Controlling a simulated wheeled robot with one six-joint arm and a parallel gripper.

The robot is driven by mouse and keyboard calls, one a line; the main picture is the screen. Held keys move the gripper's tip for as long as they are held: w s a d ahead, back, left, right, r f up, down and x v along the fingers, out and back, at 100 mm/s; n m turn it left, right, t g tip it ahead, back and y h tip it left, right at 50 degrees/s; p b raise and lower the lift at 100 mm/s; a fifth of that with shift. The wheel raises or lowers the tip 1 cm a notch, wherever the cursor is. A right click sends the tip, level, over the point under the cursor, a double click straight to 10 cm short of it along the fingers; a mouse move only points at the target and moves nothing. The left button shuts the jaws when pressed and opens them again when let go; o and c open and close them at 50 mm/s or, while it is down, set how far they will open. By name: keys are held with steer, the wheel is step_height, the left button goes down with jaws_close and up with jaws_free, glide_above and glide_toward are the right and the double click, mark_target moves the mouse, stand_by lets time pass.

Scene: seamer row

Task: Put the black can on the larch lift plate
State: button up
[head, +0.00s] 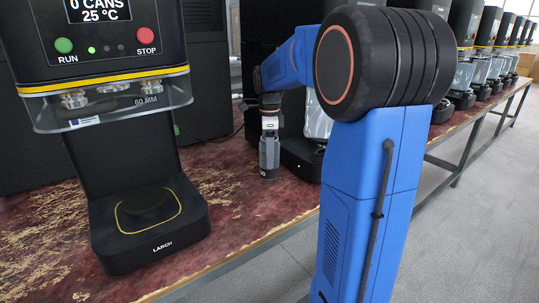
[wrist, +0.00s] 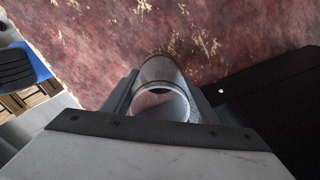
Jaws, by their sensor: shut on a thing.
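My gripper (head: 270,132) is shut on a dark grey can (head: 269,158), upright over the bench to the right of the Larch machine. In the wrist view the can (wrist: 167,72) sits between the two fingers of my gripper (wrist: 165,105), its open rim facing the camera. I cannot tell whether its base touches the bench. It looks grey rather than clearly black. The Larch lift plate (head: 147,203) is a dark round plate within a yellow outline on the black base labelled LARCH. No can shows on it.
The Larch machine's clear guard (head: 115,105) hangs above the plate. Another dark machine (head: 303,155) stands close to the right of the can, and more line the bench behind. Worn red bench top (head: 225,200) is clear between the can and the Larch base.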

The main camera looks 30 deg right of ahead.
steer(key=o, duration=0.6)
steer(key=shift+f, duration=0.15)
steer(key=o, duration=0.4)
